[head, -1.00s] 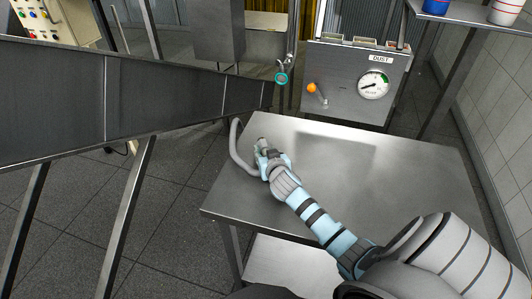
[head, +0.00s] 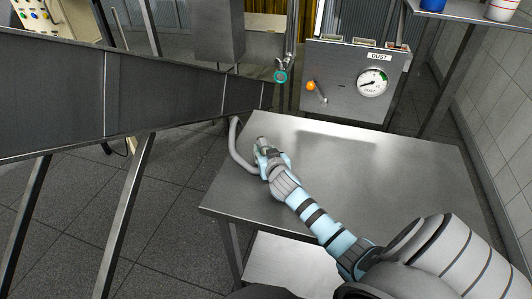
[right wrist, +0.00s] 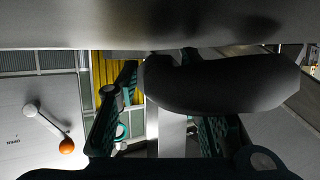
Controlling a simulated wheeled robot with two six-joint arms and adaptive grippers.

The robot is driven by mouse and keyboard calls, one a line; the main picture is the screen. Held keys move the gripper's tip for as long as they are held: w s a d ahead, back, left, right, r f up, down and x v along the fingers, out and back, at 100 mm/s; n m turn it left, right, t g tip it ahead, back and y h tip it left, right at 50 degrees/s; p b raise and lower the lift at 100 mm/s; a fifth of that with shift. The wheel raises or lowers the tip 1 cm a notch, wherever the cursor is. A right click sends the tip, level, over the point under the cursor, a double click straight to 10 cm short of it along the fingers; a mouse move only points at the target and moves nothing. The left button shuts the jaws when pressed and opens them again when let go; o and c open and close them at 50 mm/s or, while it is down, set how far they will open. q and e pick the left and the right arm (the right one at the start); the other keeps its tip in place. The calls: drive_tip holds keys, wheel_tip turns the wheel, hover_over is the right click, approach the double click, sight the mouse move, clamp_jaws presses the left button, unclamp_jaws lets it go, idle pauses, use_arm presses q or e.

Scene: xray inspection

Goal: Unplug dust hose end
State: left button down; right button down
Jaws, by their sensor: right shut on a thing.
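The grey dust hose (head: 236,150) curves from beneath the dark chute down to the left edge of the steel table. My right gripper (head: 265,153) is shut on the hose end, low over the table's back left corner. In the right wrist view, the thick grey hose (right wrist: 220,88) lies across and between the teal fingers of my right gripper (right wrist: 160,125). The exact grip is partly hidden. A teal ring (head: 280,76) at the bottom of a vertical pipe is behind the table, apart from the hose end. My left gripper is out of view.
The steel table (head: 360,190) is bare to the right of my gripper. A DUST panel (head: 345,100) with a gauge (head: 372,82) and orange-knobbed lever (head: 312,87) stands behind it. The dark chute (head: 150,95) fills the left. A shelf with tubs is at upper right.

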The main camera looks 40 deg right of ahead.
drive_tip(key=shift+s+a+f, duration=0.1)
drive_tip(key=shift+s+f, duration=0.25)
drive_tip(key=shift+f, duration=0.5)
drive_tip(key=c, duration=1)
unclamp_jaws()
drive_tip(key=v, duration=0.4)
drive_tip(key=r+v, duration=0.1)
drive_tip(key=v, duration=0.7)
drive_tip(key=shift+w+r, duration=0.25)
drive_tip(key=shift+r, duration=0.15)
drive_tip(key=shift+w, duration=0.15)
drive_tip(key=shift+r, duration=0.1)
